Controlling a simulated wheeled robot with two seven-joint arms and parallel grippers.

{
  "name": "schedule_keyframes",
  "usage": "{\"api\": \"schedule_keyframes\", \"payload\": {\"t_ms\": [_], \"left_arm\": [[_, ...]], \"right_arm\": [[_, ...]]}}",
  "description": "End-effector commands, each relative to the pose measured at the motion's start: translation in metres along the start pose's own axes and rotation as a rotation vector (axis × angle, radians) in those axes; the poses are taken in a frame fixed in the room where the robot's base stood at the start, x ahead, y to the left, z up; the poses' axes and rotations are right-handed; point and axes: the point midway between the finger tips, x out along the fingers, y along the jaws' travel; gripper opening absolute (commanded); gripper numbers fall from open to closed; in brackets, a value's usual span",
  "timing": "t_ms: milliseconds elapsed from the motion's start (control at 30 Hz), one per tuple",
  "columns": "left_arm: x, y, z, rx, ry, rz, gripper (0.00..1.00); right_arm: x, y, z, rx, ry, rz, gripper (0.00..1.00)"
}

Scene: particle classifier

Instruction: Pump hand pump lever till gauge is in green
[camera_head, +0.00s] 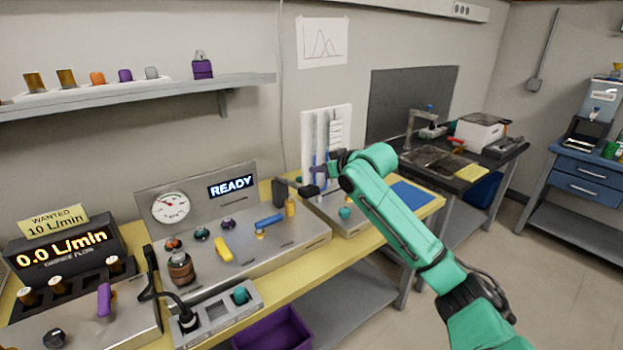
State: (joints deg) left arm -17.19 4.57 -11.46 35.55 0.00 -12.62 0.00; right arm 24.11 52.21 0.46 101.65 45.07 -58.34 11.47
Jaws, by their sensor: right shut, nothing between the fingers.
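The round white gauge (171,207) is on the upright back plate of the middle console, at left. Its needle and colour bands are too small to read surely. A dark lever-like part (295,188) sticks out at the console's right end; I cannot tell surely that it is the hand pump lever. My right gripper (319,184) is shut and empty beside this part, at the end of my teal arm. Whether they touch is unclear. My left gripper is not in view.
A display (232,186) reads "READY". The console carries a yellow handle (223,248), a blue handle (270,221) and several knobs. A flow display (62,252) reads 0.0 L/min, under a card (55,221) reading "WANTED 10 L/min". A purple bin (272,330) stands below.

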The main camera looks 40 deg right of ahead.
Motion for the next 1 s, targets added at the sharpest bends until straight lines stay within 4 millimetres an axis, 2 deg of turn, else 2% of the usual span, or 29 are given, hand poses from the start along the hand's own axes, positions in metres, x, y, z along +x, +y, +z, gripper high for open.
{"api": "schedule_keyframes", "payload": {"t_ms": [33,200,233,300,467,833,1000], "left_arm": [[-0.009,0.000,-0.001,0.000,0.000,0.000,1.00],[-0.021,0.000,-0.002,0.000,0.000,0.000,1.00],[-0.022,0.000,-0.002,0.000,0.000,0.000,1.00],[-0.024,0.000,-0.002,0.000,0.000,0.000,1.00],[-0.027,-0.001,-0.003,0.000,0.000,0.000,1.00],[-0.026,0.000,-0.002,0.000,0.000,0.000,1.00],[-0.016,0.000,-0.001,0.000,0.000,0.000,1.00]], "right_arm": [[0.009,0.000,-0.005,0.007,0.001,-0.001,0.00],[0.046,-0.001,-0.005,0.004,0.000,-0.001,0.00],[0.049,0.000,0.005,0.001,-0.004,0.000,0.00],[0.051,0.000,0.020,-0.001,-0.005,0.000,0.00],[0.055,0.000,0.036,-0.001,-0.001,0.000,0.00],[0.056,0.000,0.040,-0.001,0.002,0.000,0.00],[0.058,0.000,0.049,0.000,0.023,0.000,0.00]]}}
